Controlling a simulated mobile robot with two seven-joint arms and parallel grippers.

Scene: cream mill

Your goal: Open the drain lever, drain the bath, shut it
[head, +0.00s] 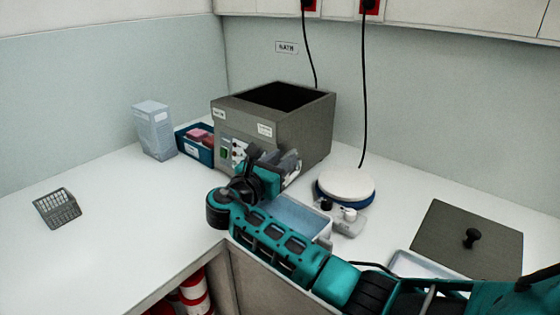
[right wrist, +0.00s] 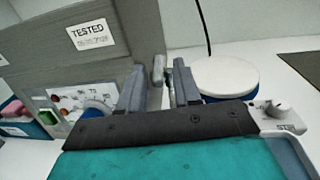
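The bath (head: 318,130) is a grey open-topped metal box at the back of the counter; its side with a "TESTED" label (right wrist: 90,34) fills the upper left of the right wrist view. My right gripper (head: 284,166) is at the bath's front right. In the right wrist view its two fingers (right wrist: 160,84) stand apart, with a small grey lever (right wrist: 158,68) at the bath's corner showing between them. I cannot tell whether either finger touches it. A pale blue tray (head: 300,215) lies below, partly hidden by my arm. My left gripper is out of view.
A white round lid on a blue dish (head: 346,185) and a small white device with a knob (head: 348,222) stand close right of my gripper. A grey lid with a black knob (head: 450,240) lies right. A blue box (head: 190,147), carton (head: 153,130) and wire basket (head: 57,208) are left.

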